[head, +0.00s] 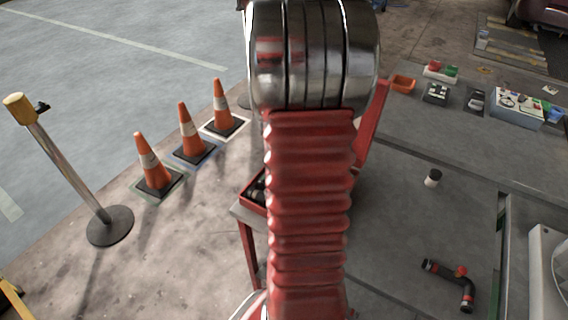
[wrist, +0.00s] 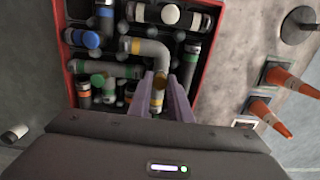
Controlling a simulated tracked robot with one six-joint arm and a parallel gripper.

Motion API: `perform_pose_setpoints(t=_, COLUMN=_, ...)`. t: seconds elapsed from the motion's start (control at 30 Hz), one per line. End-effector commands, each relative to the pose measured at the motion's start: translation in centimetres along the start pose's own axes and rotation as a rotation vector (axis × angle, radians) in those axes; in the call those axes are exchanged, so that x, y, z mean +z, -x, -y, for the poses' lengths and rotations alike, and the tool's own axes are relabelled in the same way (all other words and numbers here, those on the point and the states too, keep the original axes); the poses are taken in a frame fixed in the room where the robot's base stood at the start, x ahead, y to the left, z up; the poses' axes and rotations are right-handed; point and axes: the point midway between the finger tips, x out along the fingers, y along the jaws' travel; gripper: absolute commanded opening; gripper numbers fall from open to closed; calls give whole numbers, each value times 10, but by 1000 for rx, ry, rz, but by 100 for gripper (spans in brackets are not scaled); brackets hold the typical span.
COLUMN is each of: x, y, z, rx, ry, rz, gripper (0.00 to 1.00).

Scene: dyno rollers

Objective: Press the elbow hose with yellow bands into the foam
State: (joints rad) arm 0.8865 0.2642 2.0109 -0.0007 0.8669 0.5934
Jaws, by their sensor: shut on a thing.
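The grey elbow hose with yellow bands (wrist: 152,48) is in the wrist view, one banded end pointing left and the other coming down between my fingers. My gripper (wrist: 160,84) is shut on that lower end, with a purple finger on each side. The hose lies over the red-walled tray (wrist: 69,82), whose dark foam holds several other hoses. I cannot tell how deep the elbow sits in the foam. In the head view my arm hides the gripper and most of the tray (head: 251,203).
A green-banded elbow (wrist: 118,69) and a blue-capped hose (wrist: 88,38) lie close by in the tray. Orange cones (head: 187,135) stand at the left.

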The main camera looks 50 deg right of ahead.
Motion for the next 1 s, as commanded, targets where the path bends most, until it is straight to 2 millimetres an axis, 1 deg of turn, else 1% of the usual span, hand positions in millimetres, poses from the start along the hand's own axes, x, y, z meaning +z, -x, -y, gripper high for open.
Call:
perform_pose_setpoints(t=0.47, x=0, y=0, z=0, rx=0, ry=1, rz=0, gripper=0)
perform_pose_setpoints(t=1.0, x=0, y=-9, z=0, rx=0, ry=1, rz=0, gripper=0)
